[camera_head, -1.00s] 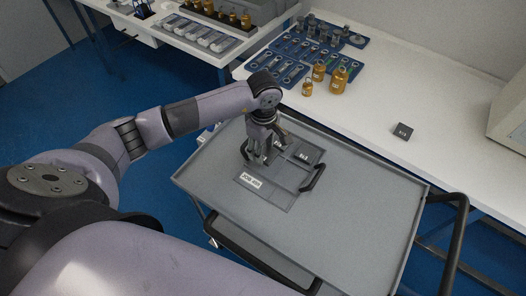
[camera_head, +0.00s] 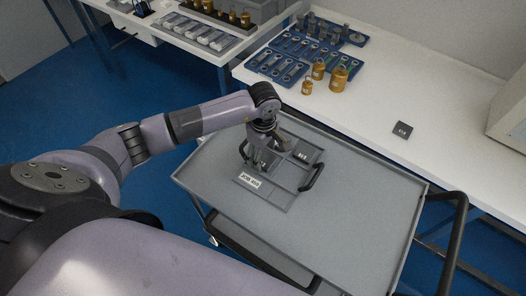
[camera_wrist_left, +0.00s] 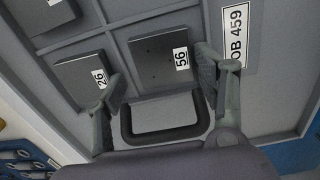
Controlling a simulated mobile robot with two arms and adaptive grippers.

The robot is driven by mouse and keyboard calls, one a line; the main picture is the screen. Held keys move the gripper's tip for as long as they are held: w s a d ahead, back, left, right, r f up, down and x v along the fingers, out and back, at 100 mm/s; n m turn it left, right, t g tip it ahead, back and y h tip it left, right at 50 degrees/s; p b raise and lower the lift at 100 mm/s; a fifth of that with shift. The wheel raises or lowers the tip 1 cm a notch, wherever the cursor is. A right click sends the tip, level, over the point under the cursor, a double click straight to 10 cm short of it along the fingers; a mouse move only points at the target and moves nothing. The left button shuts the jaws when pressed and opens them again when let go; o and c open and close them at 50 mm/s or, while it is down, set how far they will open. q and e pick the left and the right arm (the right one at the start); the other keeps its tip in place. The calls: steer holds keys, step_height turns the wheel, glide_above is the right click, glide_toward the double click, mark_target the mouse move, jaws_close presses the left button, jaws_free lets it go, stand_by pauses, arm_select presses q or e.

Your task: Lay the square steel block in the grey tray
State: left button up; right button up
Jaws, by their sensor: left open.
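The grey tray (camera_head: 283,199), with compartments and a JOB 459 label, lies on a cart top. In the left wrist view, a square dark block marked 56 (camera_wrist_left: 155,60) lies flat in a tray compartment beside the label. My left gripper (camera_head: 264,158) is low over the tray's left side and hides this block in the head view. In the wrist view its fingers (camera_wrist_left: 161,75) are spread apart, with block 56 between and beyond them. A block marked 26 (camera_wrist_left: 80,75) lies in the adjacent compartment. Another block (camera_head: 304,154) lies in the tray's back right. My right gripper is not in view.
A small dark square block (camera_head: 402,129) lies alone on the white bench (camera_head: 360,105). Brass weights (camera_head: 338,79) and blue trays (camera_head: 279,68) stand at the bench's back left. Black handles (camera_head: 312,177) rise at the tray's sides. The cart's front right top is clear.

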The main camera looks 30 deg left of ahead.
mark_target(263, 156)
arm_select(q)
steer(key=shift+r+p, duration=0.2)
steer(key=shift+p, duration=0.1)
steer(key=shift+r+b, duration=0.3)
steer(key=shift+r, duration=0.05)
step_height(263, 156, up, 11)
steer(key=b, duration=0.2)
steer(key=shift+s+b, duration=0.15)
steer(key=shift+b, duration=0.15)
steer(key=shift+d+r, duration=0.1)
